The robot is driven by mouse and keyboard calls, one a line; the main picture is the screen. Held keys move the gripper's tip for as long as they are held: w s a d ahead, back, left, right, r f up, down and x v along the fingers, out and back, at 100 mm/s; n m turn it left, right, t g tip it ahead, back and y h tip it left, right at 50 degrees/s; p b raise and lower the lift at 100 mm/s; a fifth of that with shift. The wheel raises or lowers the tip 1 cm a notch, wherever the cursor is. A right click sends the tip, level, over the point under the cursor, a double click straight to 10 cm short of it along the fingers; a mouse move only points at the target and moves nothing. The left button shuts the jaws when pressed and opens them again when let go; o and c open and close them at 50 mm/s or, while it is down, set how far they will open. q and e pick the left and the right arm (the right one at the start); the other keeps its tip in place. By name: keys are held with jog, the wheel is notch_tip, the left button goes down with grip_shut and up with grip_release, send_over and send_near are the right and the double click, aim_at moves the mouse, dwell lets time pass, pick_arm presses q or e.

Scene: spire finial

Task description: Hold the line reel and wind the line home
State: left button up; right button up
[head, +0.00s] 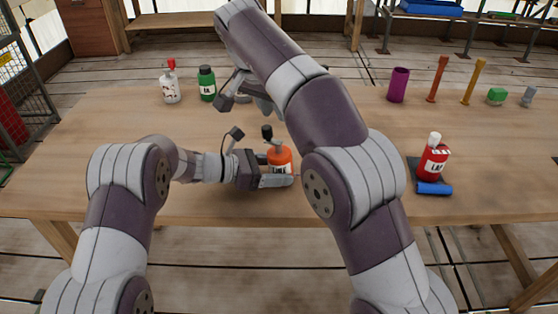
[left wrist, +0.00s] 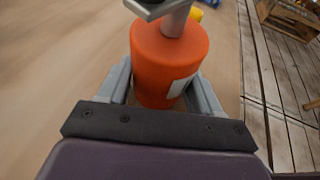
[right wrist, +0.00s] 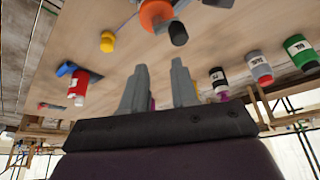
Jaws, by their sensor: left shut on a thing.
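The orange line reel (head: 278,158) stands near the front edge of the wooden table, with a label on its side and a dark crank knob (head: 267,131) on top. My left gripper (head: 284,174) is shut around its body; in the left wrist view the reel (left wrist: 168,62) sits between both fingers, with a grey shaft and dark crank piece above it. My right gripper (right wrist: 158,85) is open with nothing between its fingers, above the table and behind the reel. The right wrist view shows the reel (right wrist: 155,13) and its knob (right wrist: 178,34) beyond the fingertips.
A red bottle (head: 432,162) stands by a blue piece (head: 434,188) at the right. White (head: 170,88) and green (head: 207,84) bottles stand back left. A purple cylinder (head: 398,85) and several small items line the back right. A yellow object (right wrist: 107,41) is near the reel.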

jog(key=shift+o, duration=1.4)
jog(key=w+d+m+h, duration=0.2)
jog(key=d+m+h, duration=0.1)
jog(key=d, duration=0.5)
jog(key=shift+w+d+r+t+h, duration=0.15)
jog(key=shift+d+r+t+h, duration=0.1)
jog(key=shift+r+t+h, duration=0.15)
jog(key=w+d+r+m+t+h, duration=0.15)
jog(key=d+r+m+h, duration=0.4)
jog(key=d, duration=0.65)
jog(key=w+d+r+n+t+h, duration=0.3)
jog(key=r+n+t+h, duration=0.25)
jog(key=r+t, duration=0.65)
jog(key=n+g+y, duration=0.7)
jog(key=n+y, duration=1.3)
jog(key=y, duration=1.2)
send_near(271, 134)
jog(key=x, duration=1)
jog(key=shift+w+a, duration=0.45)
jog(key=shift+a, duration=0.05)
grip_shut()
